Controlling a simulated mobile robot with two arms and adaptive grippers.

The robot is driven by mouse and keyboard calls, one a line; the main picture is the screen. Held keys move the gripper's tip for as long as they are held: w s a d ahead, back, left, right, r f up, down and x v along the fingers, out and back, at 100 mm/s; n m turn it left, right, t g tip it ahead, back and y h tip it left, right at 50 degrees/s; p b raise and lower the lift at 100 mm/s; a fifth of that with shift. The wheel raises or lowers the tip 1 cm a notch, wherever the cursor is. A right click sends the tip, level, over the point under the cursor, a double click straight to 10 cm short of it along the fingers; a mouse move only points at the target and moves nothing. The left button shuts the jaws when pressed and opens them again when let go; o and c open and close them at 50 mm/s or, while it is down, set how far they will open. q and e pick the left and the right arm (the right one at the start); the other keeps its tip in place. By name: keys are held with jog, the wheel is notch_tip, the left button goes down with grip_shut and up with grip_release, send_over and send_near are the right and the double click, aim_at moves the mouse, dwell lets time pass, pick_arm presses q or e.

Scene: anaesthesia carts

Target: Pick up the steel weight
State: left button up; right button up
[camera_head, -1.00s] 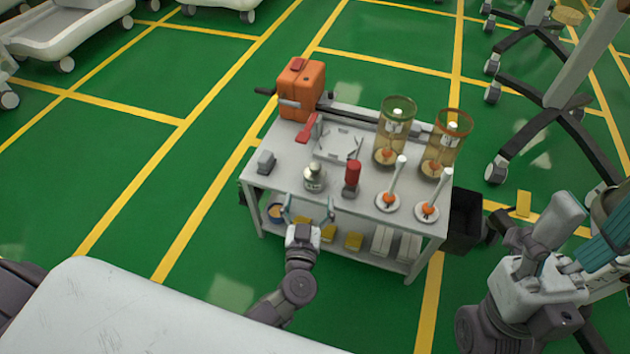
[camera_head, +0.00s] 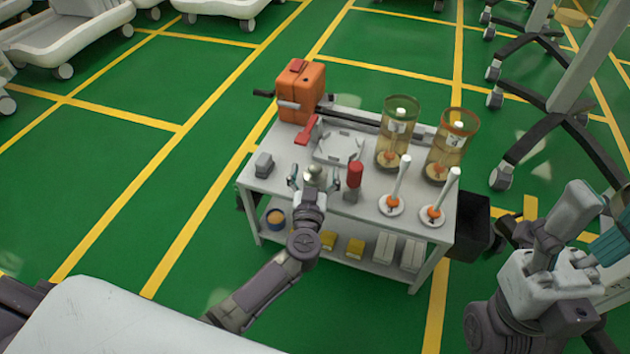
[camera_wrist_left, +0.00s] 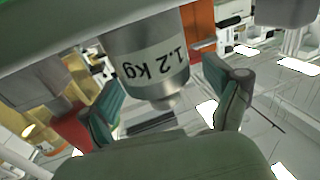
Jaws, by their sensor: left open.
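The steel weight (camera_head: 314,174) stands upright near the front edge of the cart top (camera_head: 363,209). It also shows in the left wrist view (camera_wrist_left: 150,68), upside down, with a white "1.2 kg" label. My left gripper (camera_head: 314,183) is open, with its fingers on either side of the weight; in the left wrist view the teal-padded fingers (camera_wrist_left: 172,100) flank its knobbed end. I see no clear contact between fingers and weight. My right gripper is at the right edge of the head view, partly cut off, and its jaw state is unclear.
A red-topped item (camera_head: 355,175) stands close right of the weight. A grey block (camera_head: 264,164) is to the left, a pale tray (camera_head: 339,147) behind. An orange case (camera_head: 300,90), two clear cylinders (camera_head: 396,130) and two white-stemmed pieces (camera_head: 396,185) also occupy the cart.

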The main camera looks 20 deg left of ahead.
pick_arm(q)
grip_shut()
jog(key=shift+r, duration=0.2)
